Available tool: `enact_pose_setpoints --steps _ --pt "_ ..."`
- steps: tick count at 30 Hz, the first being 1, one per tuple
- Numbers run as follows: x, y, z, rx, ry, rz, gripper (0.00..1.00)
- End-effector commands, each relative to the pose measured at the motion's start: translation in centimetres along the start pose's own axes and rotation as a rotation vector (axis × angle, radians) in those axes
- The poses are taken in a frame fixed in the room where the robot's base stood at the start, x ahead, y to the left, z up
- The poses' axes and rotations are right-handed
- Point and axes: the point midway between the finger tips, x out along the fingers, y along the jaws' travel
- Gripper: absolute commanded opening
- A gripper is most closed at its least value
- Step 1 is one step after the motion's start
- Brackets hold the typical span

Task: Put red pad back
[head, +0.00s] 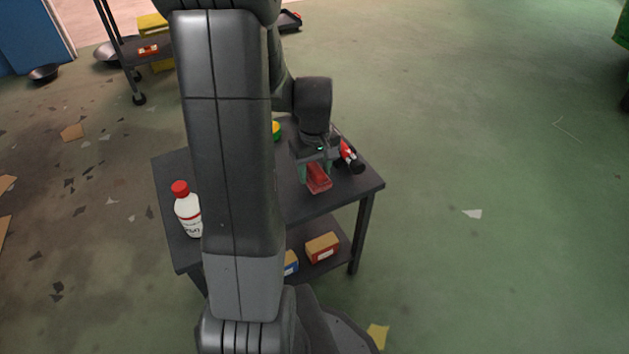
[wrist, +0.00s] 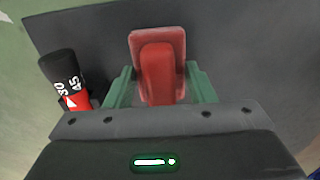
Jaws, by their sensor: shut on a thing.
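The red pad (head: 319,180) is at my gripper, over the right part of the dark table (head: 358,187). In the wrist view the red pad (wrist: 158,62) has a flat plate with a raised block on it. My gripper (head: 315,172) points down, and its green fingers stand on either side of the pad's raised block. In the wrist view my gripper (wrist: 160,88) is shut on the pad. I cannot tell whether the pad touches the tabletop.
A black and red cylinder with numbers (wrist: 66,82) lies close to the left finger in the wrist view. A white bottle with red cap (head: 187,210) stands at the table's left. Boxes (head: 322,247) sit on the lower shelf. A dark cart (head: 130,50) stands behind.

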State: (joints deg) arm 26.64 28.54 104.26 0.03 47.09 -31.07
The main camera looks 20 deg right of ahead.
Motion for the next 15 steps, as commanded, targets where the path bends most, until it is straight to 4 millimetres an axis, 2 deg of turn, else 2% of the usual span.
enact_pose_setpoints --steps 7,9,13,14,15 --pt "3.4 0.0 0.1 -0.001 -0.003 -0.001 0.31" --pt "3.6 0.0 0.0 -0.001 -0.001 0.0 0.28" --pt "3.5 0.0 0.0 -0.001 0.0 0.0 0.28" --pt "3.5 0.0 0.0 -0.001 -0.001 0.0 0.51" --pt "3.5 0.0 0.0 -0.001 -0.001 0.0 0.59"
